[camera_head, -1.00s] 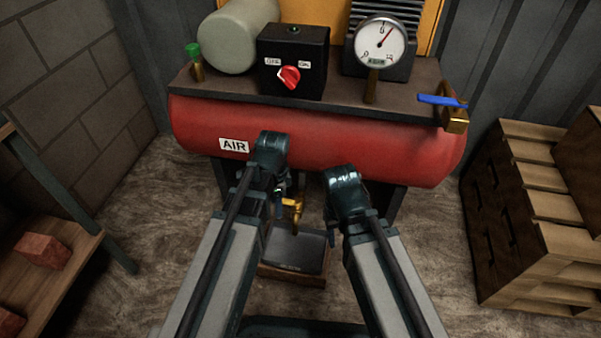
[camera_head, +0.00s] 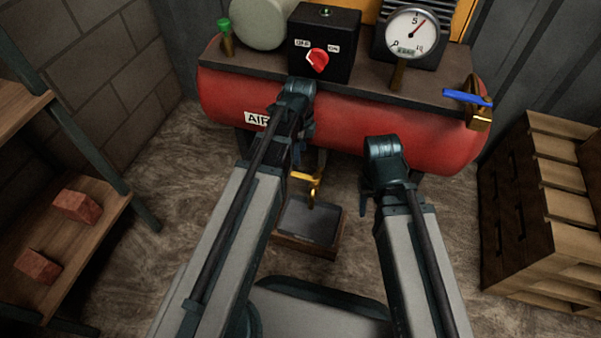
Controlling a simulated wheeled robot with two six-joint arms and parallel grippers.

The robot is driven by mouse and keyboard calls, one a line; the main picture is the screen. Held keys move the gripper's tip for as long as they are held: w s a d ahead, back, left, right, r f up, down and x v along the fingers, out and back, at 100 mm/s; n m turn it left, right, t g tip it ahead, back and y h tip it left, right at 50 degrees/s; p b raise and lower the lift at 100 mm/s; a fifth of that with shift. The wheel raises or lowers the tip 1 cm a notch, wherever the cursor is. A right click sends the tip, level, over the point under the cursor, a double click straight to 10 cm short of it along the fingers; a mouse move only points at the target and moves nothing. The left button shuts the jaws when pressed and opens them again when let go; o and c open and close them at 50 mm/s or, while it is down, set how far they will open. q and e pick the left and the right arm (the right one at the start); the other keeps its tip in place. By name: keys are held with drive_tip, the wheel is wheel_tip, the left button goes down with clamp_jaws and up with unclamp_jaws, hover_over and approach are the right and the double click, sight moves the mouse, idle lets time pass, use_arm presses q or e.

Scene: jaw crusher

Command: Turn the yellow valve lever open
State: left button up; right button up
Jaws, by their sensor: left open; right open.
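The yellow valve lever (camera_head: 304,177) sits on a brass drain valve (camera_head: 315,189) below the red air tank (camera_head: 345,132). The lever points roughly sideways to the left. My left gripper (camera_head: 298,158) hangs below its wrist, just above and left of the lever, mostly hidden behind my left arm. I cannot tell whether it touches the lever. My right gripper (camera_head: 363,206) is to the right of the valve, apart from it, and mostly hidden by its own arm. Both are open and no object shows in them.
A shallow tray (camera_head: 288,246) stands on the floor under the valve. Wooden pallets (camera_head: 535,205) stand right; a shelf with bricks (camera_head: 78,206) stands left.

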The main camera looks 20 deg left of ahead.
sight(300, 175)
use_arm(q)
wheel_tip(300, 175, down, 10)
drive_tip(key=b, duration=0.9)
drive_tip(key=shift+f, duration=0.1)
clamp_jaws()
idle(0.9)
